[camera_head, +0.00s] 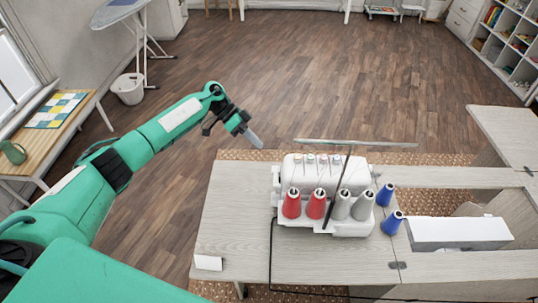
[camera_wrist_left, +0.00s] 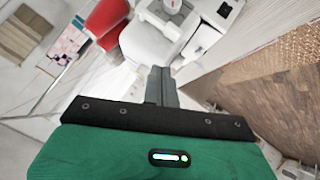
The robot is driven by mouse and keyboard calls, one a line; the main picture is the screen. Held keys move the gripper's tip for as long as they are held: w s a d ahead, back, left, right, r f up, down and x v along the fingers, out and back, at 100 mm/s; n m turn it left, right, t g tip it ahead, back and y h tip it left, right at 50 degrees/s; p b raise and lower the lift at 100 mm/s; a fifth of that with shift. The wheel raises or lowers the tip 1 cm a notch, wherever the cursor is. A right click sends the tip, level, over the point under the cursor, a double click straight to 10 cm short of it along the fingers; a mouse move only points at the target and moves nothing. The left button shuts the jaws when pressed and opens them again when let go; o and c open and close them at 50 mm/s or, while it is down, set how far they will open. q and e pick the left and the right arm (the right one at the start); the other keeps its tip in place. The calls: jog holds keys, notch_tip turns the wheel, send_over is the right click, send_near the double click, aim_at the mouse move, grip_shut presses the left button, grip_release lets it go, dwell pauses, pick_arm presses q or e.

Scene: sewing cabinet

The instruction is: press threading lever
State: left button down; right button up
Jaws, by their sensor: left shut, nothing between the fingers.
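A white overlock sewing machine (camera_head: 300,171) stands on the pale wooden cabinet top (camera_head: 228,215), right of centre in the head view. Two red and two grey thread cones stand on its near side, one of them the left red cone (camera_head: 291,203). I cannot make out the threading lever in either view. My left gripper (camera_head: 255,139) is shut and empty. It is in the air beyond the machine and to its left, apart from it. Its closed fingers also show in the left wrist view (camera_wrist_left: 162,74). My right gripper is not in view.
A white box (camera_head: 460,231) lies farther right. The cabinet top left of the machine is mostly clear.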

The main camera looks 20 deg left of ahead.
pick_arm(q)
jog(key=v, duration=0.3)
jog(key=shift+s+d+r+b, duration=0.1)
jog(key=shift+s+r+b, duration=0.15)
jog(key=shift+b, duration=0.1)
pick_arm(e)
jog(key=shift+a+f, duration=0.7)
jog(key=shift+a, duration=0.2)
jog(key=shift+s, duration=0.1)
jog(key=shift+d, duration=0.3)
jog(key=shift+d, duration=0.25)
